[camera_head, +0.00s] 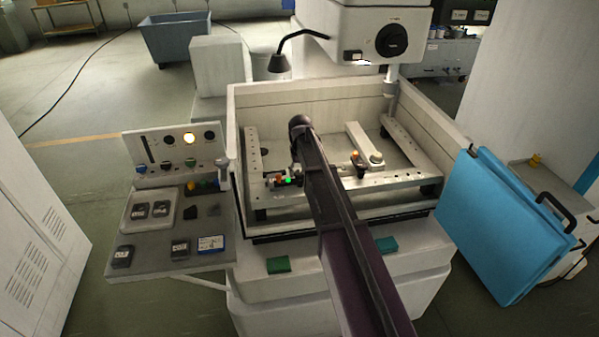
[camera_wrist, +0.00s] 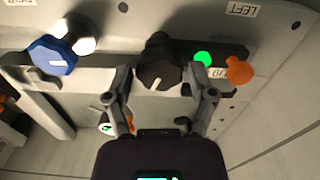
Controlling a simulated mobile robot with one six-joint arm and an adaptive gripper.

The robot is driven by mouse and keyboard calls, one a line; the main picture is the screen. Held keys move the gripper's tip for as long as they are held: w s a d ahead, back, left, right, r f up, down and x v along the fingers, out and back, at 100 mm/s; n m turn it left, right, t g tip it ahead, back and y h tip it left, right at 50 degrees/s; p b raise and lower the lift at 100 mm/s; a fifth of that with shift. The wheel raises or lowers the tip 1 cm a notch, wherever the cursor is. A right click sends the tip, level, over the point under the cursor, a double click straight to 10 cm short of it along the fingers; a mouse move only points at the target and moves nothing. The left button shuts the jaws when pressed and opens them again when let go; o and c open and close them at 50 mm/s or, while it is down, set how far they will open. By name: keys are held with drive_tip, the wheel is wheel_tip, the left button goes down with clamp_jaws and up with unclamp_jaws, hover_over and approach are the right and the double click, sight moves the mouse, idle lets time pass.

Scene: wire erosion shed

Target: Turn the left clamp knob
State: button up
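A black knob (camera_wrist: 160,62) with a pale pointer line stands on the machine's clamp bar in the wrist view. An upside-down LEFT label (camera_wrist: 242,9) is on the bar to its upper right. My gripper (camera_wrist: 160,74) is open, with one finger on each side of the black knob; small gaps show, and contact is not clear. A green light (camera_wrist: 203,59) and an orange knob (camera_wrist: 238,70) are right of it. In the head view the green light (camera_head: 288,181) shows beside my arm, which hides the black knob and my fingers.
A blue knob (camera_wrist: 52,55) with a bright white part beside it is on the left in the wrist view. In the head view, the tank wall (camera_head: 238,160) surrounds the frame. A control panel (camera_head: 175,155) stands left, and a blue panel (camera_head: 505,225) leans right.

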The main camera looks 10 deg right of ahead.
drive_tip(key=shift+n, duration=0.5)
idle(0.3)
